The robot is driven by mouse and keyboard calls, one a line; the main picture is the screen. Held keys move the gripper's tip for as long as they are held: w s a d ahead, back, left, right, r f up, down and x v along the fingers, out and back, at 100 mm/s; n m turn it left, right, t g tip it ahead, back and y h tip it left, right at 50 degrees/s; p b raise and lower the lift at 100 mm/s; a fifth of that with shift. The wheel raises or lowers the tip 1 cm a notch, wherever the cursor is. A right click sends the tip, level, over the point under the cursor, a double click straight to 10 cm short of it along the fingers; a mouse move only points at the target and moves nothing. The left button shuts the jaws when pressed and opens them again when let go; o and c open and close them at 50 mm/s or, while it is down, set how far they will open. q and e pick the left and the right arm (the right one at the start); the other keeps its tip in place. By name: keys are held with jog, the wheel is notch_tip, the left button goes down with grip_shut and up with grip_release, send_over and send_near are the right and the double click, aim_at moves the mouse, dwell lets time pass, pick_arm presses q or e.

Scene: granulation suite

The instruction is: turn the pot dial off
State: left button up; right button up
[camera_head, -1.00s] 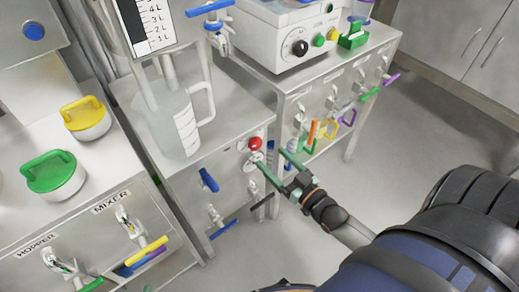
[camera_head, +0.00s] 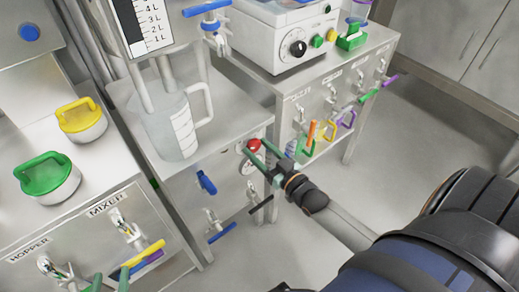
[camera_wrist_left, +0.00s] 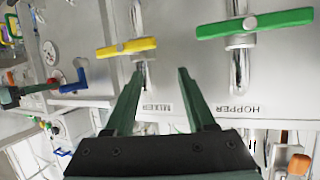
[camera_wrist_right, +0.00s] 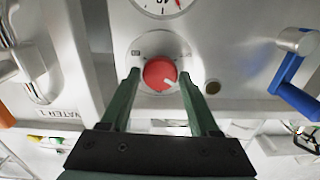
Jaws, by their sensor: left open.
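The pot dial is a round red knob (camera_head: 253,146) on the front of the middle steel cabinet, below the measuring jug. In the right wrist view the red knob (camera_wrist_right: 160,74) sits on a round pale plate, with a white mark at its lower right. My right gripper (camera_head: 258,150) is open, with its fingertips (camera_wrist_right: 159,76) left and right of the knob; small gaps show. Whether they reach around it is unclear. My left gripper (camera_head: 110,281) is open and empty, low in front of the hopper and mixer panel. In the left wrist view its fingers (camera_wrist_left: 160,75) point at that panel.
A gauge (camera_wrist_right: 163,5) is above the knob. A blue-handled valve (camera_wrist_right: 291,80) is on its right in the right wrist view. Yellow (camera_wrist_left: 127,47) and green (camera_wrist_left: 255,23) valve handles face my left gripper. A clear jug (camera_head: 172,125) stands on top.

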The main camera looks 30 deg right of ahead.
grip_shut()
pick_arm(q)
jog(key=shift+f, duration=0.1)
pick_arm(e)
jog(key=shift+r, duration=0.1)
jog(key=n+p, duration=0.2)
jog(key=shift+n, duration=0.9)
jog(key=n+p, duration=0.2)
jog(key=n, duration=0.2)
jog(key=shift+a, duration=0.1)
pick_arm(q)
jog(key=s+f+n+g, duration=0.1)
jog(key=s+f+g, duration=0.3)
jog(key=s+f, duration=0.1)
jog(key=shift+s+d+f+y, duration=0.3)
jog(key=shift+d+f, duration=0.1)
jog(key=shift+f, duration=0.05)
pick_arm(e)
jog(key=shift+n, duration=2.1)
